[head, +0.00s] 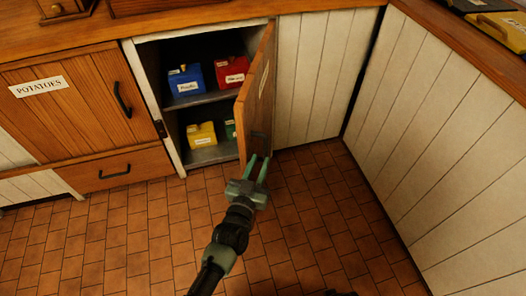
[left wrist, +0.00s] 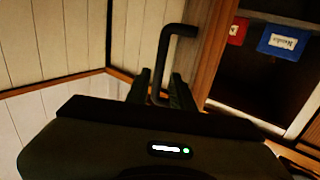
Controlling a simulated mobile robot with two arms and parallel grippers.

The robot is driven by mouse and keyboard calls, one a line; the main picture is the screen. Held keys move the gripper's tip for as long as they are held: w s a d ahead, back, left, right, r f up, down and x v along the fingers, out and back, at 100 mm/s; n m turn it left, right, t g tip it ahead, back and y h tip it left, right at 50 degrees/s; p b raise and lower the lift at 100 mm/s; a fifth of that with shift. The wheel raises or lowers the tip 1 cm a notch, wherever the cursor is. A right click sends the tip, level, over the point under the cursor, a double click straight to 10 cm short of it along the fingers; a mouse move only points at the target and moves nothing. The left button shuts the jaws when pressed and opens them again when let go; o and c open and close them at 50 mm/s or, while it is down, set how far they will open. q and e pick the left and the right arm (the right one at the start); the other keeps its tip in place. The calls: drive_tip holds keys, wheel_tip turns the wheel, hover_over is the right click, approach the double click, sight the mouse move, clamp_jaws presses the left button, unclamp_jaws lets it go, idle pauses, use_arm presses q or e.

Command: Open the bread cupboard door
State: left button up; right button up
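The cupboard door (head: 257,90), wooden with a pale label too slanted to read, stands swung well out from the cupboard (head: 164,112), whose shelves show. Its dark handle (left wrist: 163,62) is a bar on the door's outer face; in the head view it is small and dim. My left gripper (head: 259,159) is at the handle, low by the door's free edge. In the left wrist view its two fingers (left wrist: 160,90) stand on either side of the handle, with a gap showing between them. My right gripper is not in view.
Blue (head: 186,80), red (head: 231,72) and yellow (head: 201,134) containers stand inside, with a green one partly hidden by the door. A POTATOES cupboard (head: 75,100) is at left. A white panelled counter (head: 440,150) bounds the right. The tiled floor (head: 130,240) is clear.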

use_arm(q)
drive_tip(key=shift+s+a, duration=0.2)
drive_tip(key=shift+s, duration=0.45)
drive_tip(key=shift+c, duration=0.3)
